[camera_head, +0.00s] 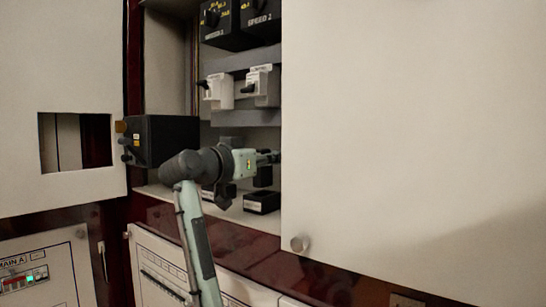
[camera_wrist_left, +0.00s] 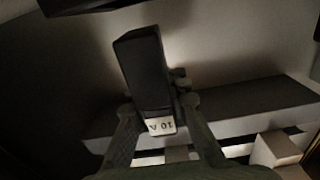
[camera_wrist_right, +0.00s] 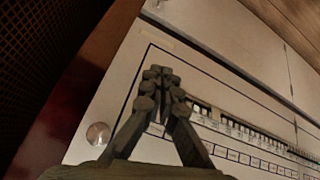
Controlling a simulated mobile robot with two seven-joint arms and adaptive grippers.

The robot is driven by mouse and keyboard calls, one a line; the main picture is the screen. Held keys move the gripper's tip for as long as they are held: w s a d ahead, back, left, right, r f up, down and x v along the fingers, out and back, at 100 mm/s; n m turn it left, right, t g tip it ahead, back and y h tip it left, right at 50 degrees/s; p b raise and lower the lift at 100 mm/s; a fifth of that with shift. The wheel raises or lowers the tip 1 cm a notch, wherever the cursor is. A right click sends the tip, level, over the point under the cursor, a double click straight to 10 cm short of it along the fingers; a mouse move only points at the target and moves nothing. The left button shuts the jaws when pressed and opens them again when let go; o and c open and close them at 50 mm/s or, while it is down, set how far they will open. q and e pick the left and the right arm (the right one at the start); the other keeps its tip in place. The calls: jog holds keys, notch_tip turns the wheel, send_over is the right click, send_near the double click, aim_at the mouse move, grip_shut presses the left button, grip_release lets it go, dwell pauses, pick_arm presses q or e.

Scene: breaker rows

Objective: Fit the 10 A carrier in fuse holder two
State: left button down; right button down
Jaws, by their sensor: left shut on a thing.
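The 10 A carrier (camera_wrist_left: 147,72) is a black block with a white "10 A" label, reading upside down in the left wrist view. My left gripper (camera_wrist_left: 155,108) is shut on its labelled end. In the head view my left gripper (camera_head: 270,158) is inside the open cabinet, below the white units and above the shelf. Two white units with dark levers, a left one (camera_head: 217,92) and a right one (camera_head: 262,84), sit on a rail; they may be the fuse holders, but their labels are unreadable. My right gripper (camera_wrist_right: 160,78) is shut and empty, in front of a lower panel.
A large pale door (camera_head: 410,130) covers the right side of the cabinet. A black box (camera_head: 165,140) projects at the left. A small black labelled tray (camera_head: 262,203) stands on the shelf below my left gripper. Black dial units (camera_head: 240,22) are above the rail.

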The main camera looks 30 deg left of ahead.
pick_arm(q)
jog(key=shift+f, duration=0.2)
pick_arm(e)
jog(key=shift+w+a+r+t, duration=0.3)
jog(key=shift+w+a, duration=0.1)
jog(key=shift+w, duration=0.05)
pick_arm(q)
jog(key=shift+p, duration=0.45)
pick_arm(e)
jog(key=shift+r, duration=0.5)
dwell(0.8)
